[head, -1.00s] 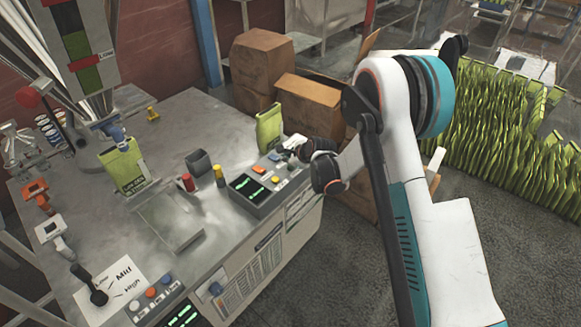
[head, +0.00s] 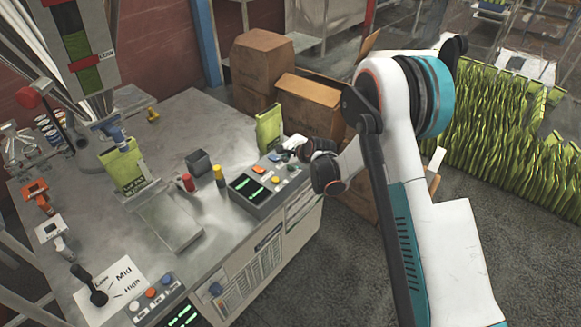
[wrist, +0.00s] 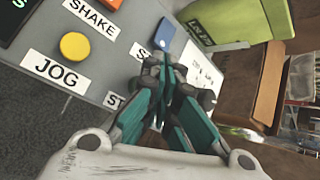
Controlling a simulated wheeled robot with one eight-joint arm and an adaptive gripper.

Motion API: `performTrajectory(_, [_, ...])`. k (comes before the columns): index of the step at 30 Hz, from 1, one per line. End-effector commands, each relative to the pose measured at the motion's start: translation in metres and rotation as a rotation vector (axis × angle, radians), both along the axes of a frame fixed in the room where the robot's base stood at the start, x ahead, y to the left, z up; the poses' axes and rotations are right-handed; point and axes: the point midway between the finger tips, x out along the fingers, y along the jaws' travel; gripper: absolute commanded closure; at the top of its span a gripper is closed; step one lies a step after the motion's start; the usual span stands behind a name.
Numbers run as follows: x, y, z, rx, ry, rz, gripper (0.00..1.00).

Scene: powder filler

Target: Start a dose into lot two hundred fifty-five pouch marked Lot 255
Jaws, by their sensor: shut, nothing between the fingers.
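A green pouch (head: 122,168) with a dark label hangs under the filler spout (head: 114,134); its label is too small to read surely. A second green pouch (head: 269,128) stands at the table's far right edge; it also shows in the wrist view (wrist: 240,22), its label partly cut off. The control panel (head: 240,198) has coloured buttons. In the wrist view the yellow JOG button (wrist: 74,46) and a blue button (wrist: 166,31) show. My gripper (wrist: 166,72) is shut and empty over the panel's end, its fingertips covering part of the labels, one starting "ST". Contact is unclear.
A red and a yellow post (head: 219,175) and a dark open box (head: 198,162) stand behind the panel. A Low/Mid/High lever (head: 92,290) and more buttons are at the front left. Cardboard boxes (head: 262,65) stand beyond the table.

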Motion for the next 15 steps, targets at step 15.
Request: performTrajectory(15, [-0.0001,-0.0001,-0.0076,0.0,0.0,0.0,1.0])
